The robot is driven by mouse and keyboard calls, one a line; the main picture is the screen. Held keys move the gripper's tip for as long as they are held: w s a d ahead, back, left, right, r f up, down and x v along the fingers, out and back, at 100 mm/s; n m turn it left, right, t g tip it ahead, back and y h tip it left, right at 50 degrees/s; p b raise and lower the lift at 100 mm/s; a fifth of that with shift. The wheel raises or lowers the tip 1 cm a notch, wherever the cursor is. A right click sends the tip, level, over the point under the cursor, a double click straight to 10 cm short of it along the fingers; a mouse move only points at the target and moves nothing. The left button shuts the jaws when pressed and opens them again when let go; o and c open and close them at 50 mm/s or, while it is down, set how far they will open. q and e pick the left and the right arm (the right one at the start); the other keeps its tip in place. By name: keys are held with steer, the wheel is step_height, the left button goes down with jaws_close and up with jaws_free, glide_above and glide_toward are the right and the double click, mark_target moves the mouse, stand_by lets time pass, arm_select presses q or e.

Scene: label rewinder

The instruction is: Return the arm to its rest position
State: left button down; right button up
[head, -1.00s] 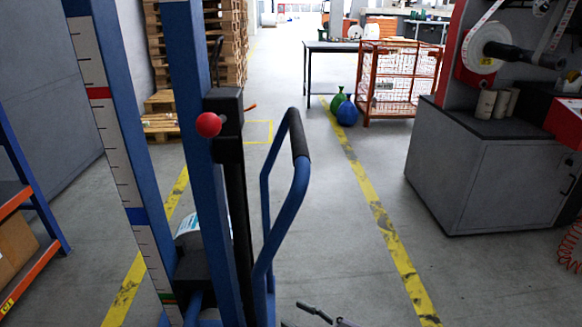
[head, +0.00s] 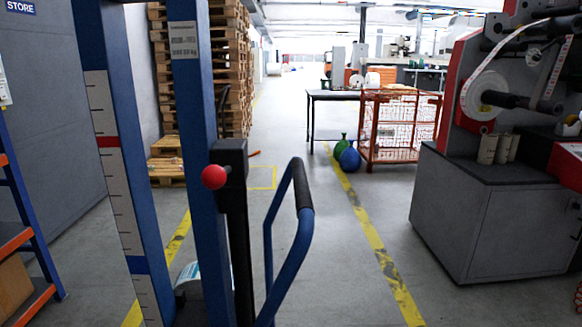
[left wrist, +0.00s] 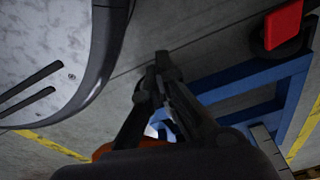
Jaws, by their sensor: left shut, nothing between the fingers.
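My left gripper (left wrist: 157,85) shows in the left wrist view with its dark fingers together and nothing between them. It hangs over the grey floor, apart from the blue metal frame (left wrist: 245,83) to its right. A rounded grey-and-black body fills the upper left of that view. No gripper shows in the head view, and my right gripper is in neither view.
A blue lifter mast (head: 195,120) with a red knob (head: 214,177) and a curved handle (head: 290,240) stands close in front. A grey machine cabinet (head: 490,215) is at right, a red wire cage (head: 400,130) farther back.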

arm_select(q)
steer(key=s+a+r+p, duration=0.1)
steer(key=s+r+p, duration=0.1)
steer(key=s+p, duration=0.4)
steer(key=s+a+r+g+p, duration=0.1)
steer(key=s+r+p, duration=0.1)
steer(key=s+p, duration=0.5)
steer(key=shift+s+a+r, duration=0.15)
steer(key=shift+s+a, duration=0.05)
steer(key=shift+a, duration=0.05)
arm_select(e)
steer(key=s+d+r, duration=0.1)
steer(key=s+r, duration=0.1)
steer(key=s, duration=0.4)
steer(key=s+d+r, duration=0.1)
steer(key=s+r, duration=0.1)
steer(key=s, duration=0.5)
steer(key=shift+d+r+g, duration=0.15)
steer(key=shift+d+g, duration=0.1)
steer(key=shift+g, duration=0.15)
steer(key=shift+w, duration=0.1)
